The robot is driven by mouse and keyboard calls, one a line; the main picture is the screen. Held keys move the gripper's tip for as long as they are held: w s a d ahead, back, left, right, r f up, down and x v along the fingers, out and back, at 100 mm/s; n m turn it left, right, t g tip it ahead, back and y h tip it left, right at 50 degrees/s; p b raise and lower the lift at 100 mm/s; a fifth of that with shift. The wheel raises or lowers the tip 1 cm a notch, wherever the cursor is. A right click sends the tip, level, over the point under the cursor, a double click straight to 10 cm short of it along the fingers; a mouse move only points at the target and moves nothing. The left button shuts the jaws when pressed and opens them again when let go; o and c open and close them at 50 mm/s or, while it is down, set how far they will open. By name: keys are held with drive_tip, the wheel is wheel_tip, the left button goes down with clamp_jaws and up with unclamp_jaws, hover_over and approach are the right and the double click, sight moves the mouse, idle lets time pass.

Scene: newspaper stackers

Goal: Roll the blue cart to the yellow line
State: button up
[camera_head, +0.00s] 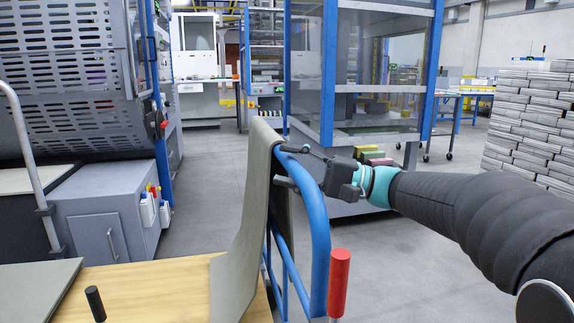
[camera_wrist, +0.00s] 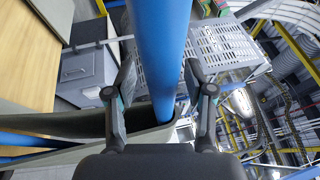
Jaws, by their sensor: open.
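The blue cart shows as a bent blue tube rail (camera_head: 318,225) beside a wooden deck (camera_head: 150,283). A grey-green sheet (camera_head: 243,225) hangs over the rail's far end and hides part of it. My gripper (camera_head: 284,166) is at the upper bend of the rail, reaching in from the right. In the wrist view, my gripper (camera_wrist: 160,70) is open, with one finger on each side of the blue tube (camera_wrist: 160,40). I cannot tell whether either finger touches it. I cannot make out a yellow line on the floor.
A grey machine with a cabinet (camera_head: 105,215) stands at left. A blue-framed glazed machine (camera_head: 365,75) stands close ahead. Newspaper stacks (camera_head: 530,125) are at right. A red-topped post (camera_head: 338,275) stands near the rail. Grey floor (camera_head: 212,155) is open between the machines.

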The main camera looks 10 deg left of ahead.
drive_tip(key=d+f, duration=0.2)
drive_tip(key=d, duration=0.9)
drive_tip(key=shift+w, duration=0.45)
